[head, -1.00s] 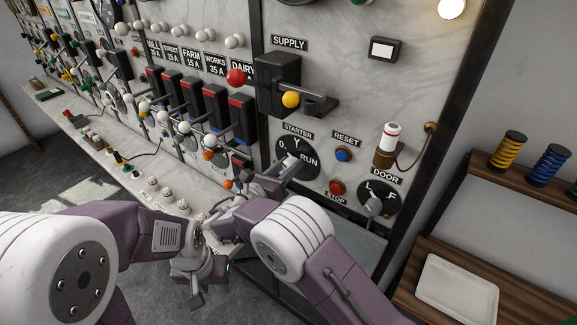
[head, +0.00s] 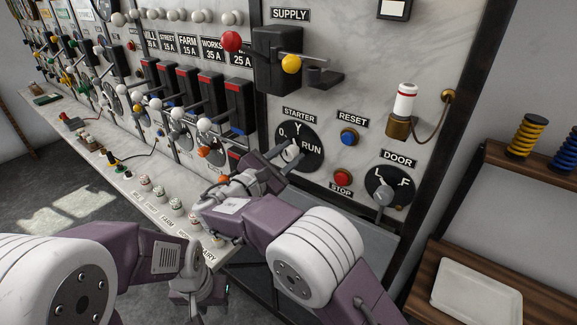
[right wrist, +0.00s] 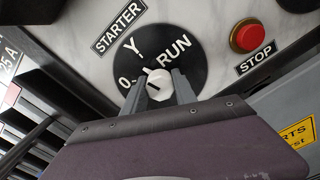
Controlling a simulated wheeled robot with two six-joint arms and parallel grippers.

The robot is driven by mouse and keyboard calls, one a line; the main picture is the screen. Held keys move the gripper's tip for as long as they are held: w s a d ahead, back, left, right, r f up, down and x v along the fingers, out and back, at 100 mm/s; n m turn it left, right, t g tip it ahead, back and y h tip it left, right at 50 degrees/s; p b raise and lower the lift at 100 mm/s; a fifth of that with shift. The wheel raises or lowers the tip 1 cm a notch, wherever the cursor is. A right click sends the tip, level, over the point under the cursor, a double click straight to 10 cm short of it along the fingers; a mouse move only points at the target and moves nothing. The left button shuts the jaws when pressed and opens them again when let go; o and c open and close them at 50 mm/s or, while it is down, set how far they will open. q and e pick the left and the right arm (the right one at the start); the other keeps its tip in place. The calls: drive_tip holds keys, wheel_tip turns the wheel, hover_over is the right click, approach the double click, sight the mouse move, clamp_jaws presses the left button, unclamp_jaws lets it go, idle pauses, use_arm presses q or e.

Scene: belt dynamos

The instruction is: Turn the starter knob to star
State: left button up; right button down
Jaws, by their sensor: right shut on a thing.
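The starter dial (head: 311,163) is a black disc on the marble panel, marked 0, Y (star) and RUN. It also shows in the right wrist view (right wrist: 195,72). Its white knob (right wrist: 159,84) sits at the centre, with a small dark mark on its face; I cannot tell surely which marking it points to. My right gripper (right wrist: 161,91) is shut on the knob, one finger on each side. In the head view the right gripper (head: 287,160) covers the dial's lower left. My left gripper (head: 190,296) hangs low, off the panel; its jaws are unclear.
The red STOP button (head: 342,178), blue RESET button (head: 348,137) and DOOR dial (head: 400,186) are right of the dial. The supply lever (head: 277,60) juts out above. Several fuse switches (head: 238,107) stand left, above a narrow ledge (head: 120,185).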

drive_tip(key=shift+f+m+b, duration=0.25)
drive_tip(key=shift+m+b, duration=1.15)
drive_tip(key=shift+r+m, duration=0.1)
drive_tip(key=shift+m, duration=0.2)
drive_tip(key=c, duration=1.2)
unclamp_jaws()
drive_tip(key=shift+w, duration=0.1)
drive_tip(key=shift+o, duration=1)
drive_tip(key=shift+w+d, duration=0.1)
drive_tip(key=shift+w, duration=0.15)
drive_tip(key=shift+s, duration=0.1)
